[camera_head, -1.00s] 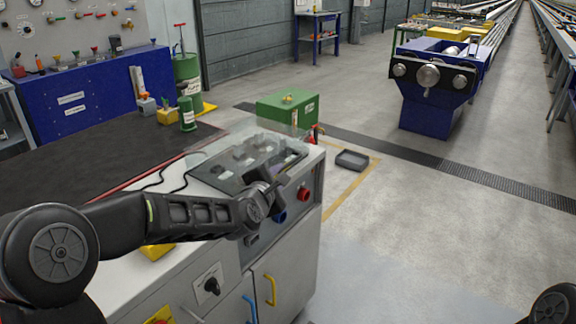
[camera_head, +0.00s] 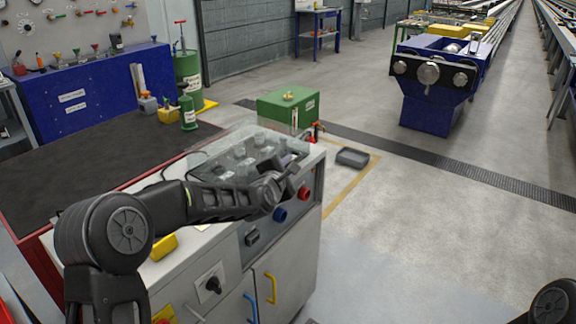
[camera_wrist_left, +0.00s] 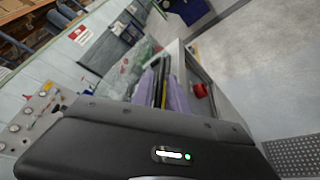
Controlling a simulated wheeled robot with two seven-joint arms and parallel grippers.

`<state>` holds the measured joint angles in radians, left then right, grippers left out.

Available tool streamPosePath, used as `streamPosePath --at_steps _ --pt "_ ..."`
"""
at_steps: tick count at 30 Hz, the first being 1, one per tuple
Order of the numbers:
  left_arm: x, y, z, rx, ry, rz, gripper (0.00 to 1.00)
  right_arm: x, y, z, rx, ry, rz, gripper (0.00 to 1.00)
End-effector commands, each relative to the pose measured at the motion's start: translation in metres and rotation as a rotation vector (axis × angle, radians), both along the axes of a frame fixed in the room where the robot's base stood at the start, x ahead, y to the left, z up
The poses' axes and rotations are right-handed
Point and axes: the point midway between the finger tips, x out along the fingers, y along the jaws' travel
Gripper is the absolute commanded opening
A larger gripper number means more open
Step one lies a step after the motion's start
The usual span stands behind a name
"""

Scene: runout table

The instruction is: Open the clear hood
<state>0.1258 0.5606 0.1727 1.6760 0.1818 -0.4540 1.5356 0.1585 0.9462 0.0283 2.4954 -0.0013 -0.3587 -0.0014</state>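The clear hood (camera_head: 240,140) is a see-through cover on top of the grey control cabinet (camera_head: 290,250). Grey knobs show through it. How far it is tilted is hard to tell. My left gripper (camera_head: 288,182) is at the hood's front right edge, above the red and blue buttons. Whether it touches the hood is not clear. In the left wrist view the clear hood (camera_wrist_left: 128,72) shows ahead of the dark wrist housing, with lavender and black strips beside it. The finger gap cannot be made out. My right gripper is out of view.
A red button (camera_head: 304,193) and a blue button (camera_head: 280,214) sit on the cabinet front. A yellow handle (camera_head: 270,288) and a blue handle (camera_head: 250,308) are below. A green box (camera_head: 287,110) and a dark tray (camera_head: 352,158) lie beyond.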

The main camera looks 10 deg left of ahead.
Motion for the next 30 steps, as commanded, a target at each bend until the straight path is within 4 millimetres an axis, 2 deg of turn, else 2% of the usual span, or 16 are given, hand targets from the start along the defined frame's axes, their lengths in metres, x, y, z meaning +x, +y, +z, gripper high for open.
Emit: streamPosePath --at_steps 2,9,30 --pt "-0.0002 0.0000 0.0000 0.000 0.000 0.000 0.18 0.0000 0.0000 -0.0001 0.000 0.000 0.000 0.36" --pt "-0.0004 0.0000 0.0001 0.000 0.000 0.000 0.00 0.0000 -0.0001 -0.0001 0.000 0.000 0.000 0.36" --pt "-0.0006 -0.0003 -0.0002 0.000 0.001 -0.001 0.00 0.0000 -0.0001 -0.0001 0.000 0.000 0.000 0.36"
